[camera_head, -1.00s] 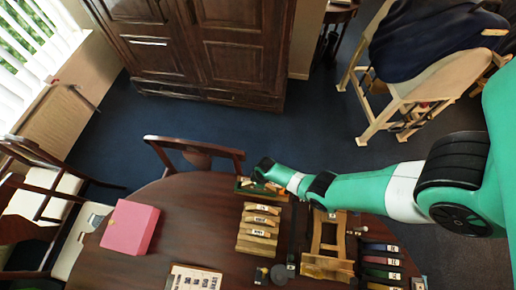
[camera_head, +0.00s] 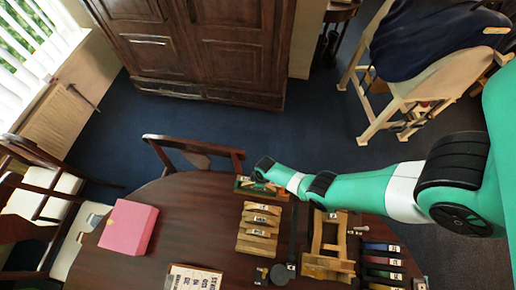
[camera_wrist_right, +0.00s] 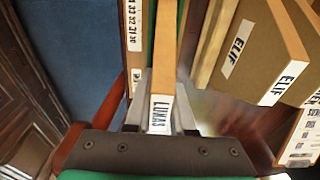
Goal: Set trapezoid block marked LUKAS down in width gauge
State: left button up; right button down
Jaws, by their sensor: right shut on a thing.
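My right gripper (camera_wrist_right: 160,112) is shut on the trapezoid block marked LUKAS (camera_wrist_right: 161,113), whose white name label faces the wrist camera. The width gauge (camera_wrist_right: 136,45), wooden with a printed number scale, lies just left of the block in the wrist view. The block looks lined up alongside the scale; I cannot tell whether it rests on the gauge. In the head view the right gripper (camera_head: 262,171) is over the gauge (camera_head: 279,194) at the table's far edge, and the arm hides the block there. My left gripper is not in view.
Several labelled wooden blocks (camera_head: 258,229) stand just in front of the gauge; ELIF-labelled wood (camera_wrist_right: 262,55) is close at right in the wrist view. A wooden frame (camera_head: 327,266), coloured pieces (camera_head: 381,261) and a pink box (camera_head: 129,227) stand elsewhere. The table's left-middle is clear.

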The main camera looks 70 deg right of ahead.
jog(key=shift+f+b, duration=0.35)
dwell(0.7)
jog(key=shift+c, duration=1.4)
grip_release()
notch_tip(320, 180, up, 5)
jog(key=p, duration=0.5)
